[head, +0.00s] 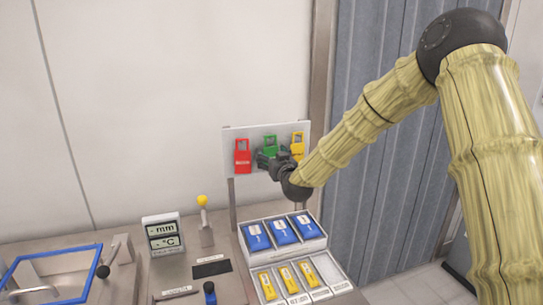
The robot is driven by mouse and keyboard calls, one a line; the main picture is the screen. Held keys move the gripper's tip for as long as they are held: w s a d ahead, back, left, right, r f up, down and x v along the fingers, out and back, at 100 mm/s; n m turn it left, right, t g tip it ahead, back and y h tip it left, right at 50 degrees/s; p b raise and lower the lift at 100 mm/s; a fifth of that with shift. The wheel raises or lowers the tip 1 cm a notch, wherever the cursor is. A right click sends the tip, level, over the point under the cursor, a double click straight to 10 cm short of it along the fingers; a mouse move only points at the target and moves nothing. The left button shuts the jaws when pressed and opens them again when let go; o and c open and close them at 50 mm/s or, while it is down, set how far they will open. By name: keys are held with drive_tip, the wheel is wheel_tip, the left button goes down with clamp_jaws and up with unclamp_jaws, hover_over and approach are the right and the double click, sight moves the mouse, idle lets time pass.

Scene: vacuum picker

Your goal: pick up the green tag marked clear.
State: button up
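The green tag (270,142) hangs in the middle of a pale board (229,134) on a post, between a red tag (242,157) and a yellow tag (298,146). My gripper (264,160) is in front of the board, at the lower part of the green tag, and hides some of it. The gripper is small and dark here. I cannot tell whether its fingers touch the tag or are open or shut. The writing on the green tag is not readable.
Below the board, a white tray (326,241) holds blue packs, with yellow items in slots in front. A yellow-knobbed lever (202,201), a display (163,235) and a blue-framed basin (95,247) stand to the left. A corrugated grey panel (372,180) is behind my arm.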

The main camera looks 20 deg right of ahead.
drive_tip(key=c, duration=0.6)
drive_tip(key=shift+r, duration=0.1)
drive_tip(key=shift+r+b, duration=0.5)
drive_tip(key=s+b, duration=0.1)
drive_tip(key=s, duration=0.5)
drive_tip(key=s+b, duration=0.2)
drive_tip(key=s, duration=0.4)
drive_tip(key=s+b, duration=0.2)
drive_tip(key=s, duration=0.4)
drive_tip(key=shift+d+r, duration=0.15)
drive_tip(key=shift+d, duration=0.2)
